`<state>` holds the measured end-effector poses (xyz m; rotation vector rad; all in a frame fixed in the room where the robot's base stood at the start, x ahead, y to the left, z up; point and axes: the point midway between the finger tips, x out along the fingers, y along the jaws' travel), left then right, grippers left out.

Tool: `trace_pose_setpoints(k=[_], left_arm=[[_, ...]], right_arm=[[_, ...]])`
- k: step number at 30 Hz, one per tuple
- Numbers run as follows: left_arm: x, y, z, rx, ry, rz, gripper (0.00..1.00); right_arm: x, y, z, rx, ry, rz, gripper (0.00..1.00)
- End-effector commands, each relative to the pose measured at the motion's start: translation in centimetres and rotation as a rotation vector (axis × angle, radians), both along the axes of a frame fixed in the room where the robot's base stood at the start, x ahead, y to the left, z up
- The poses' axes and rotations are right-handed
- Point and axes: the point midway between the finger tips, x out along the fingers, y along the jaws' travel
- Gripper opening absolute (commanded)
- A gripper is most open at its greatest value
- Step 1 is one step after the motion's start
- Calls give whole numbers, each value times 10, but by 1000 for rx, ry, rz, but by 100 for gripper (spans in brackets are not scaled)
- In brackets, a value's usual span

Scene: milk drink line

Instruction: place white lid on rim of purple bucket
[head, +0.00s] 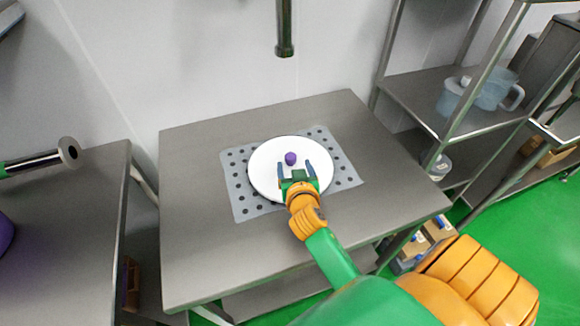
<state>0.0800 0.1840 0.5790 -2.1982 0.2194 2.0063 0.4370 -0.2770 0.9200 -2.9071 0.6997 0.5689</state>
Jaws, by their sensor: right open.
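The white lid (264,168) lies flat on a grey perforated mat on the middle steel table. A small purple knob (290,158) stands at its centre. My right gripper (296,168) is open over the lid, with its two fingers pointing toward the knob. The knob shows just past the fingertips, roughly in line with the gap between them; I cannot tell the height between fingers and lid. A purple rounded surface (4,234), likely the purple bucket, shows only partly at the left edge; its rim is out of view. My left gripper is not in view.
The perforated mat (243,206) sits on the steel table (190,245), whose surface around it is clear. Another steel table (70,240) stands left across a gap. A metal pipe (284,30) hangs above the back. Shelving (410,95) with jugs (495,92) stands at right.

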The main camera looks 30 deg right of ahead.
Motion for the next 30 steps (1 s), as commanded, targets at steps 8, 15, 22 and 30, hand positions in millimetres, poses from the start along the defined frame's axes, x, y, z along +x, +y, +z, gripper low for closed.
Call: trace_pose_setpoints(k=[8, 15, 22, 30], left_arm=[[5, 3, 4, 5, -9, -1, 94], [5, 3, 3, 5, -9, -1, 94], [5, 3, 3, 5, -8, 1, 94], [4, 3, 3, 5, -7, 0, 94]], right_arm=[[34, -19, -18, -2, 2, 0, 76], [45, -25, -23, 0, 2, 1, 76], [44, -24, -23, 0, 2, 1, 38], [44, -24, -23, 1, 3, 1, 0]])
